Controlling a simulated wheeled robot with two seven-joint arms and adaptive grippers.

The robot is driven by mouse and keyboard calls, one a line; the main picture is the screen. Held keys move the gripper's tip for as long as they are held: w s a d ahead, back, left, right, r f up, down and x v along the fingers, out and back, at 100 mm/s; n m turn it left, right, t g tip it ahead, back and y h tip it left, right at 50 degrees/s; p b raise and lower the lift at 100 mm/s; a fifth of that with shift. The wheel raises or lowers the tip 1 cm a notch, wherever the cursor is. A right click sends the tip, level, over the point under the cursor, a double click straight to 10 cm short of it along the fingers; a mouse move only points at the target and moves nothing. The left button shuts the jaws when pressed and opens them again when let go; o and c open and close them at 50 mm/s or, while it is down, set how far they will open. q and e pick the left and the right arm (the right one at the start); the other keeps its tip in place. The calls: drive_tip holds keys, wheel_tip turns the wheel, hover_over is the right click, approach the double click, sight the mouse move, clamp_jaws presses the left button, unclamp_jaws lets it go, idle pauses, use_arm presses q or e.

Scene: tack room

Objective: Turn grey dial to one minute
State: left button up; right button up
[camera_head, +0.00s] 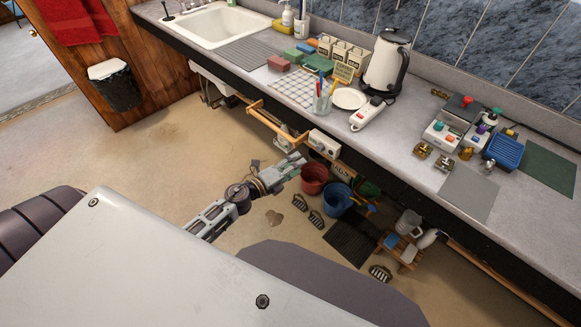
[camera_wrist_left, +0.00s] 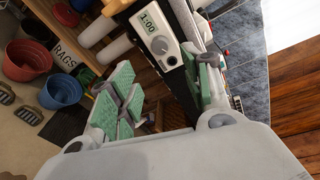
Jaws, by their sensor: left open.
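A pale timer box (camera_wrist_left: 158,35) is in the left wrist view, tilted in the picture, with a small display reading 1:00. A round grey dial (camera_wrist_left: 160,45) sits on its face beside the display. The box also shows in the head view (camera_head: 324,143), on the front of the counter, its dial too small to read there. My left gripper (camera_head: 294,157) is in front of the counter, close to the box. In the left wrist view its green-padded fingers (camera_wrist_left: 158,78) are spread and empty, with the dial beyond them and apparently apart from them. My right gripper is not in view.
A wooden rail (camera_head: 275,126) runs along the counter front beside the box. Red (camera_head: 314,178) and blue (camera_head: 337,198) buckets stand on the floor below. The counter (camera_head: 225,75) above holds a kettle (camera_head: 386,65), a cup of pens and a power strip. Open floor lies left of my arm.

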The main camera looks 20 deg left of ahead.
use_arm(q)
drive_tip(key=shift+v, duration=0.75)
idle(0.3)
